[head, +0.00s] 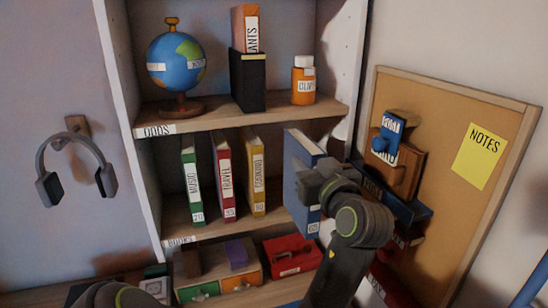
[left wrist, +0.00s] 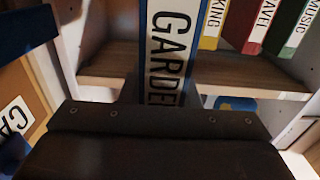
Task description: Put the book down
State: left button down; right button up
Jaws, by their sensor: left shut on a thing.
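A blue book (head: 303,150) is upright and slightly tilted at the right end of the shelf labelled BOOKS (head: 230,226). Whether the book's foot touches the shelf I cannot tell. Left of it stand the yellow cooking book (head: 251,165), the red travel book (head: 224,165) and the green music book (head: 190,170), with a gap between yellow and blue. My right gripper is not in view.
The shelf above holds a globe (head: 176,62), a black holder with an orange book (head: 248,80) and a pill bottle (head: 303,82). Below are a red box (head: 291,254) and small drawers (head: 215,287). A corkboard (head: 455,130) hangs close on the right; headphones (head: 76,160) hang left.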

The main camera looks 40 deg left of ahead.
pick_arm(q)
jog(key=f+p+x, duration=0.3)
jog(key=p+x, duration=0.4)
jog(key=x, duration=0.9)
jog(key=shift+f, duration=0.2)
jog(key=shift+d, duration=0.1)
jog(key=shift+f, duration=0.1)
jog(key=c, duration=1.1)
grip_release()
